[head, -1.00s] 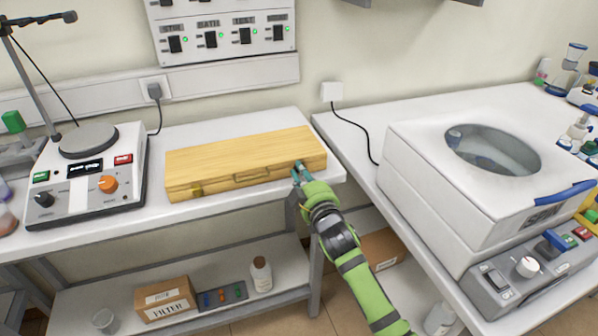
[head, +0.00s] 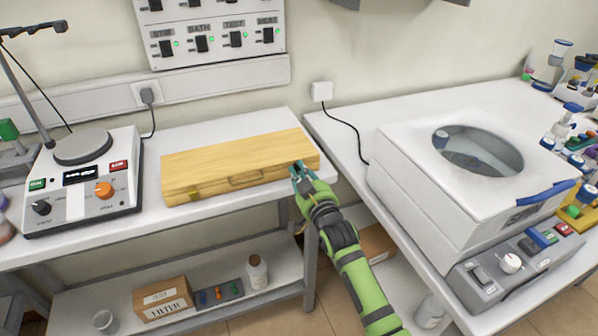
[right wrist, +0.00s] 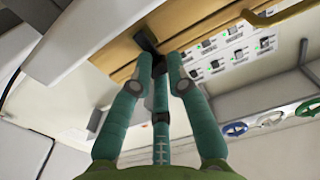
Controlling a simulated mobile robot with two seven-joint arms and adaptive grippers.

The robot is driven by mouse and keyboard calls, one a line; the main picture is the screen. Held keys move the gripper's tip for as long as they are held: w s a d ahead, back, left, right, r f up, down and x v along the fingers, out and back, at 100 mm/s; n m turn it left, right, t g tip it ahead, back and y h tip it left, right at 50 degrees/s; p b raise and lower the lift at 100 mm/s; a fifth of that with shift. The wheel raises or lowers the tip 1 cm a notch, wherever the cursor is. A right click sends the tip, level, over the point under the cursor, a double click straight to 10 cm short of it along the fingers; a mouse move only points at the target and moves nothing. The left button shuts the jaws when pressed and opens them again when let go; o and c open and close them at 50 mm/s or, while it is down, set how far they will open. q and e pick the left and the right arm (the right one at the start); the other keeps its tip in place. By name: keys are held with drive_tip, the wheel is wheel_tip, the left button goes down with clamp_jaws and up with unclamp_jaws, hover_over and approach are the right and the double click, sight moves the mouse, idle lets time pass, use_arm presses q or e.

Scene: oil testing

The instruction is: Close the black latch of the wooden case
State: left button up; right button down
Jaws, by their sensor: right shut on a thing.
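The wooden case (head: 235,155) lies flat on the left bench with its lid down. Its front side faces me, with a handle (head: 246,180) in the middle. My right gripper (head: 299,172) is at the right end of that front side. In the right wrist view my fingers (right wrist: 160,62) are shut on the black latch (right wrist: 146,40) at the edge of the wooden case (right wrist: 178,22). The fingers hide much of the latch in the head view, and I cannot tell its exact angle. My left gripper is out of view.
A hotplate device (head: 85,185) stands left of the case. A large white bath unit (head: 430,185) stands on the right bench, beyond a gap between the benches. A cardboard box (head: 162,298) and a white bottle (head: 257,272) are on the lower shelf.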

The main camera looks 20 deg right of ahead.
drive_tip(key=shift+r, duration=0.2)
drive_tip(key=c, duration=1.4)
unclamp_jaws()
drive_tip(key=shift+s+f, duration=0.1)
drive_tip(key=shift+s, duration=0.2)
drive_tip(key=s, duration=1.1)
drive_tip(key=shift+s+d, duration=0.2)
drive_tip(key=shift+s, duration=0.05)
